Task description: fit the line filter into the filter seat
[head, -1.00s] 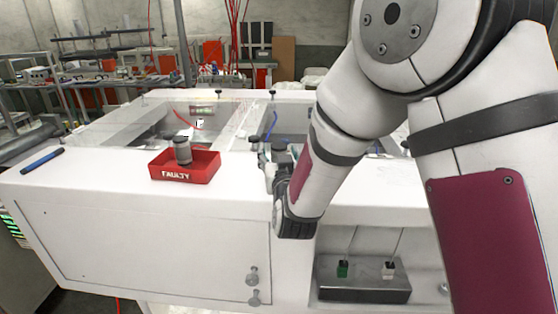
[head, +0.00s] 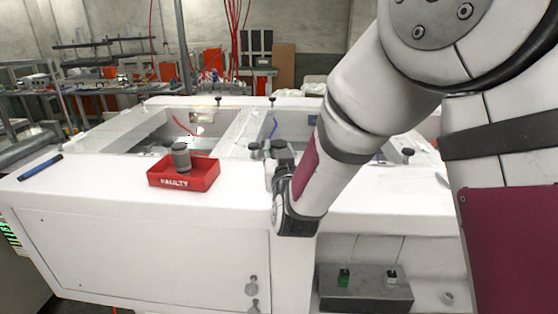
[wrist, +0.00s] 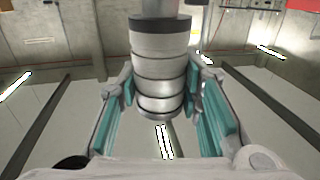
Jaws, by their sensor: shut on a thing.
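My gripper (wrist: 165,100) is shut on a banded silver-grey cylinder, the line filter (wrist: 160,70), with teal-padded fingers on both sides of its lower part. The filter has a dark ring at its top, and a narrower light cylinder above that runs out of the wrist view. Whether this is the filter seat, I cannot tell. In the head view my gripper (head: 270,172) is at the bench's middle divider, partly hidden by my wrist; a dark cylinder top (head: 283,150) shows beside it. A second grey filter (head: 181,156) stands in the red FAULTY tray (head: 184,182).
The white bench (head: 110,190) has recessed openings behind its front ledge. Dark knobs (head: 408,153) stand along it. A blue pen-like rod (head: 40,167) lies at the left. A grey box (head: 366,290) sits in the lower right recess. The ledge between rod and tray is clear.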

